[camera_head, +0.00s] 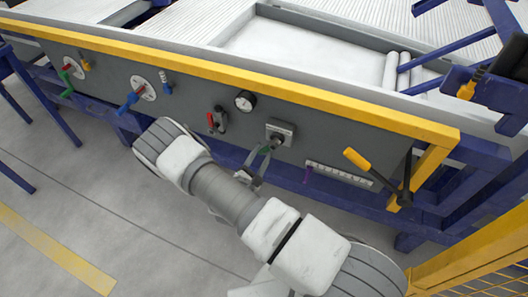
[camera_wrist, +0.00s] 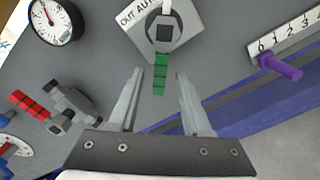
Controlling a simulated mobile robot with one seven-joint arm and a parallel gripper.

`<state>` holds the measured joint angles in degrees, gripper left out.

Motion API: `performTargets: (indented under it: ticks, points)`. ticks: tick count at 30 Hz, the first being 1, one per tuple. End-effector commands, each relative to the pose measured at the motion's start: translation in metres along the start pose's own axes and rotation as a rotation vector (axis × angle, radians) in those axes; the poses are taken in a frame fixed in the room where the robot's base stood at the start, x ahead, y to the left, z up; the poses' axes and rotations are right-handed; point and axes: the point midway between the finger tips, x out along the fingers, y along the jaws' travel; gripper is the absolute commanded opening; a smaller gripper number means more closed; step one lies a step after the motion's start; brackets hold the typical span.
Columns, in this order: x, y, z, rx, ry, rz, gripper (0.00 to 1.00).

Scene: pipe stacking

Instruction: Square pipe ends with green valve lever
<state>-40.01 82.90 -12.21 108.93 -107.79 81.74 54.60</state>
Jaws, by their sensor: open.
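A short green lever (camera_wrist: 160,72) hangs from a grey knob on a square plate (camera_wrist: 165,29) marked "OUT AUTO" in the wrist view. The plate (camera_head: 280,132) also shows mid-panel in the head view. My gripper (camera_wrist: 160,75) is open, with one finger on each side of the lever's lower part; I cannot tell whether either touches it. Another green lever (camera_head: 67,84) sits on a round white plate at the panel's far left. Pale pipes (camera_head: 391,72) lie side by side at the right of the tray above; their ends are too small to compare.
A gauge (camera_head: 244,101) and a red-handled lever (camera_head: 217,120) are left of the square plate. A blue lever (camera_head: 130,101) is farther left. To the right are a scale with a purple peg (camera_wrist: 281,68) and a yellow-handled lever (camera_head: 357,158). A yellow rail (camera_head: 330,104) runs above.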

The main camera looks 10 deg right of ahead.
Motion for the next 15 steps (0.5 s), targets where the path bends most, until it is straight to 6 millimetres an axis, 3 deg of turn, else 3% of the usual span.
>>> performTargets:
  ticks: [6,15]
  points:
    - [0.02,0.0,-0.001,0.001,0.001,0.0,0.49]
    - [0.022,0.001,0.0,0.001,0.001,0.0,0.49]
